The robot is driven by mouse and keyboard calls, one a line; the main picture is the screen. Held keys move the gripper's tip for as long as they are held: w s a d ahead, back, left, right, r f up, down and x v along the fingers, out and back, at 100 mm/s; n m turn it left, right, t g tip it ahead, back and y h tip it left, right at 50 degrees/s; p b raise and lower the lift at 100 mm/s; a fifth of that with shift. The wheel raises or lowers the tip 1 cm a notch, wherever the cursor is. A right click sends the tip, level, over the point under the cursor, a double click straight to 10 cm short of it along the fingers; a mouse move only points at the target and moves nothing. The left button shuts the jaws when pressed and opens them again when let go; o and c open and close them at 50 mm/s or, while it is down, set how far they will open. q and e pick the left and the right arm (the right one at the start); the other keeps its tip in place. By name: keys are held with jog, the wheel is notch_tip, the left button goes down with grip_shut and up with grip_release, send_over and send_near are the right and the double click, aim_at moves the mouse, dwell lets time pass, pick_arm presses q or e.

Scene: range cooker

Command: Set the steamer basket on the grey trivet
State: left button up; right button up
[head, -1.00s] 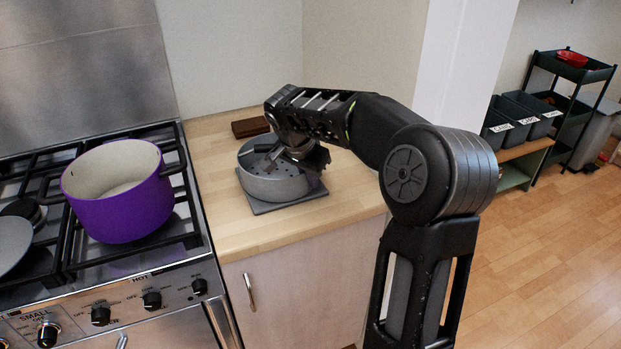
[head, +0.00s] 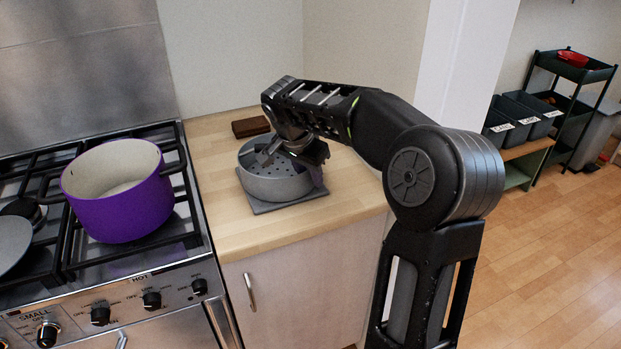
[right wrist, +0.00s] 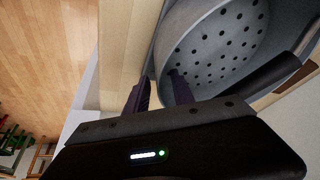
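The grey steamer basket (head: 272,187), round with a perforated floor, sits upright on the square grey trivet (head: 262,208) on the wooden counter. The trivet shows along the basket's front and right edges; the rest is hidden under it. My right gripper (head: 293,160) is at the basket's rim on the right side, its fingers spread apart. In the right wrist view the basket (right wrist: 222,50) shows its holes, and the fingers of the gripper (right wrist: 159,92) stand apart on either side of its wall, with a gap. My left gripper is not in view.
A purple pot (head: 118,200) stands on the cooker's grate (head: 185,225) to the left. A dark brown block (head: 250,127) lies on the counter (head: 225,165) behind the basket. The wall is close behind. The counter in front of the trivet is clear.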

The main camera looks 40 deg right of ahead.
jog(key=v, duration=0.6)
dwell(0.4)
